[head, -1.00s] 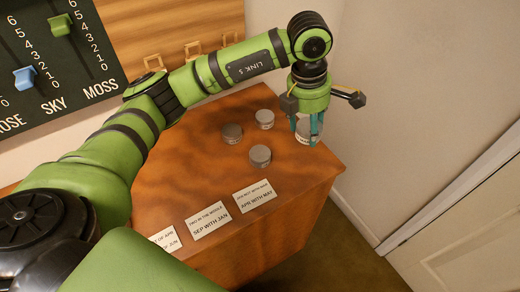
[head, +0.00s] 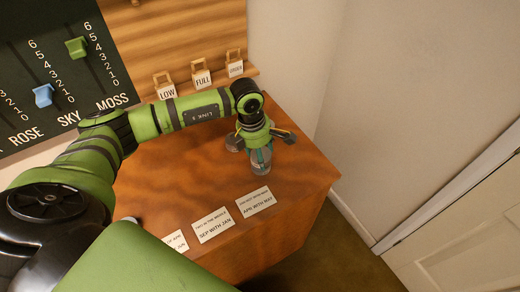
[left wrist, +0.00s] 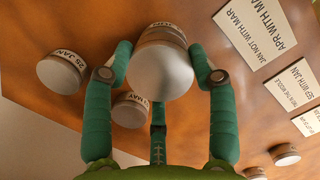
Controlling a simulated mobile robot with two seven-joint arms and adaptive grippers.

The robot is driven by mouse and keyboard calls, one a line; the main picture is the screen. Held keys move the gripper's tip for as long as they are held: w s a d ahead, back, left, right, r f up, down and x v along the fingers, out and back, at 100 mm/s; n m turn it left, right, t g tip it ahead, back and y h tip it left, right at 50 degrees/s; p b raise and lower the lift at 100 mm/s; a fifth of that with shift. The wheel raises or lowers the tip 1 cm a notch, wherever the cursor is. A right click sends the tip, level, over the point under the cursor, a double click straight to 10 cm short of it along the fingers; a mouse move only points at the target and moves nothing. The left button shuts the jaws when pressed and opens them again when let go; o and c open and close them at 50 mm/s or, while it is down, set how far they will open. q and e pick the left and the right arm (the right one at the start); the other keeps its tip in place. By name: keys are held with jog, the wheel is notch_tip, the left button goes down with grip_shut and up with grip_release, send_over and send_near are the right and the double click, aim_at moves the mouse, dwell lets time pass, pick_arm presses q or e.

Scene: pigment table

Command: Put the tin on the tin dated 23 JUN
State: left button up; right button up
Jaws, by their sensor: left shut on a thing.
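My left gripper (head: 261,166) is shut on a grey tin (head: 261,158), which also shows between the fingers in the left wrist view (left wrist: 160,68). In the left wrist view, a tin that seems to read 25 JAN (left wrist: 60,71) stands at the left. Another tin (left wrist: 130,110) is partly hidden behind the held tin and a finger. I cannot read 23 JUN on any tin. My right gripper is not in view.
Several white cards lie along the table's front, including APR WITH MAY (head: 256,202) and SEP WITH JAN (head: 212,226). Two more tins show low right in the wrist view (left wrist: 285,155). The table's right part (head: 305,172) is clear.

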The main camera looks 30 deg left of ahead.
pick_arm(q)
jog(key=shift+f, duration=0.15)
jog(key=shift+f, duration=0.1)
jog(key=shift+f+b, duration=0.15)
jog(key=shift+b, duration=0.2)
jog(key=o, duration=1.2)
